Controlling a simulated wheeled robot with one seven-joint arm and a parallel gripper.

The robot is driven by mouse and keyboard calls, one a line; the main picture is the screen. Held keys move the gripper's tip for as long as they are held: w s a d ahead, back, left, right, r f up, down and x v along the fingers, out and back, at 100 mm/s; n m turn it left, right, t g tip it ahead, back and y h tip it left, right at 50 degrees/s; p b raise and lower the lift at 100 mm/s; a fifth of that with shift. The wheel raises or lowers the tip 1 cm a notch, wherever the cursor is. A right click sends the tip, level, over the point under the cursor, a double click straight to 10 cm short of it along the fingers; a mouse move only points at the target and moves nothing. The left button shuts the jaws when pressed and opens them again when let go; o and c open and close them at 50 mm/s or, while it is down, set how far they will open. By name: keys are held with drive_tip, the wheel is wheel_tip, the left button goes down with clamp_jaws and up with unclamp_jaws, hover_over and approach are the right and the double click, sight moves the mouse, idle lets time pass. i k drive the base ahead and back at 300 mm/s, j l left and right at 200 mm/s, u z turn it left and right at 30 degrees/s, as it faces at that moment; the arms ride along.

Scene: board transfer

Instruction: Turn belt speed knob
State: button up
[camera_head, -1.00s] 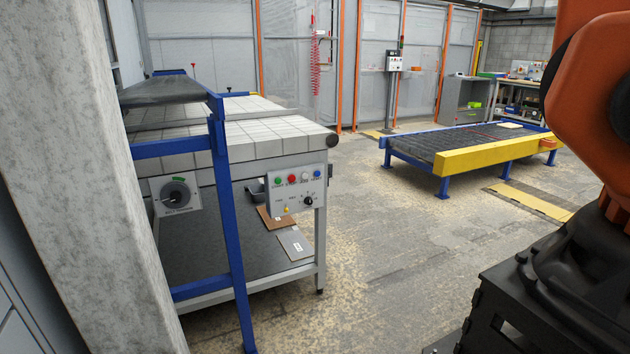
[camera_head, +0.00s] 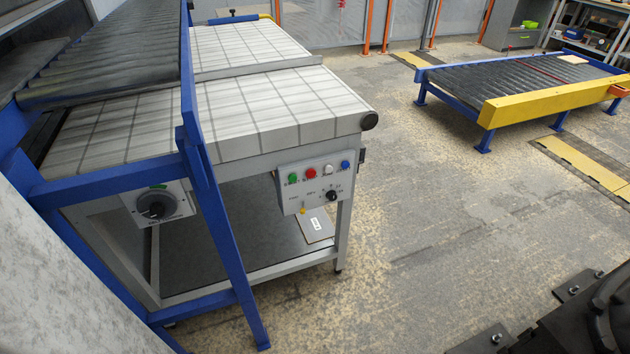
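A round black knob (camera_head: 157,210) sits on a grey plate under the near left side of the tiled table, behind a blue frame. A green mark shows above it; its label is too small to read. A control panel (camera_head: 318,180) on the table's front has green, red, white and blue buttons. A smaller black knob (camera_head: 331,195) is at its lower right, and a small yellow part is at its lower left. I cannot tell which knob is for belt speed. My gripper is not in view.
The blue frame (camera_head: 222,230) with a roller conveyor (camera_head: 110,50) stands at the left, beside the tiled table (camera_head: 270,110). A grey column or wall (camera_head: 60,290) fills the lower left. A low roller conveyor with a yellow side (camera_head: 545,102) stands at right. The middle floor (camera_head: 430,200) is clear.

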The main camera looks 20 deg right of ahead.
sight(332, 196)
drive_tip(key=i+l, duration=0.15)
drive_tip(key=i, duration=0.3)
drive_tip(key=i+l+u, duration=0.1)
drive_tip(key=i, duration=0.3)
drive_tip(key=i+l, duration=0.25)
drive_tip(key=i, duration=0.15)
drive_tip(key=i+l+u, duration=0.1)
drive_tip(key=i, duration=0.35)
drive_tip(key=l, duration=0.1)
